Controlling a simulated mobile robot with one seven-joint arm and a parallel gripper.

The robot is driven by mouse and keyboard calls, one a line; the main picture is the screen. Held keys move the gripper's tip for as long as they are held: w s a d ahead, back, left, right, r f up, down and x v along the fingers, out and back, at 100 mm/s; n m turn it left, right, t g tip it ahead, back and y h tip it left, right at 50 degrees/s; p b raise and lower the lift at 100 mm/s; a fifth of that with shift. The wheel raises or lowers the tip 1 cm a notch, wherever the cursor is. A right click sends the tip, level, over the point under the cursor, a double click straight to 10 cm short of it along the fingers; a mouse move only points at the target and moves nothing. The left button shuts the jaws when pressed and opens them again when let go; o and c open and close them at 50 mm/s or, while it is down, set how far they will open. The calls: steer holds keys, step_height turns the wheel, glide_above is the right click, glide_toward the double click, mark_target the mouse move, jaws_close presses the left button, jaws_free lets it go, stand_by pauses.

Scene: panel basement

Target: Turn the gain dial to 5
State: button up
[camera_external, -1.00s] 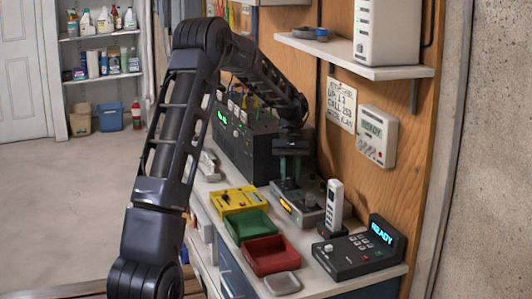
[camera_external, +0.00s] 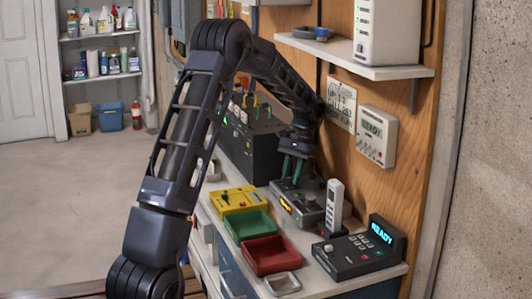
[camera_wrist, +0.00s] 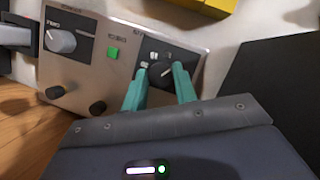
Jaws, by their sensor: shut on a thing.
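In the wrist view a small round black dial (camera_wrist: 160,74) with a pale pointer line sits on a dark plate with small white marks. The marks and label are too blurred to read, so I cannot confirm that it is the gain dial or its setting. The teal fingers of my gripper (camera_wrist: 160,80) are on either side of the dial and shut on it. In the external view my gripper (camera_external: 290,178) reaches down onto the grey box with an orange display (camera_external: 297,205). The dial is hidden there.
Nearby are a yellow box (camera_external: 240,198), a green tray (camera_external: 232,237), a red tray (camera_external: 250,266), a white handset (camera_external: 334,203) and a black console (camera_external: 345,262).

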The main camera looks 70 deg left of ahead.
steer(key=shift+m, duration=0.3)
steer(key=o, duration=1)
